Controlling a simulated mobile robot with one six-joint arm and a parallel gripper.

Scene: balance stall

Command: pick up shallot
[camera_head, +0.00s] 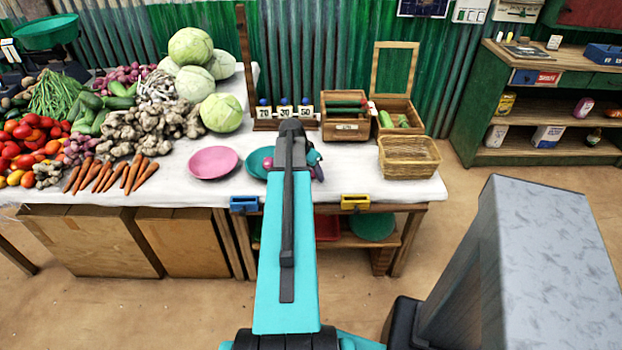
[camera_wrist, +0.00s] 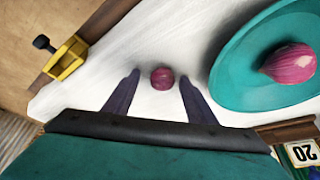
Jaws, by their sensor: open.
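A small round purple-pink shallot (camera_wrist: 162,79) lies on the white tabletop in the wrist view. My gripper (camera_wrist: 159,76) is open, with one dark finger on each side of it and gaps on both sides. A second, larger pink-purple shallot (camera_wrist: 290,63) sits in the teal plate (camera_wrist: 232,88) to the right. In the head view, the teal plate (camera_head: 255,162) is partly hidden by my arm. My gripper there is mostly hidden behind the arm, so the small shallot cannot be clearly made out.
A pink plate (camera_head: 213,163) is left of the teal one, and a wicker basket (camera_head: 409,158) stands to the right. Behind are number cards (camera_head: 284,112) and a wooden box (camera_head: 346,128). A yellow clamp (camera_wrist: 66,58) grips the front table edge. White tabletop is free between arm and basket.

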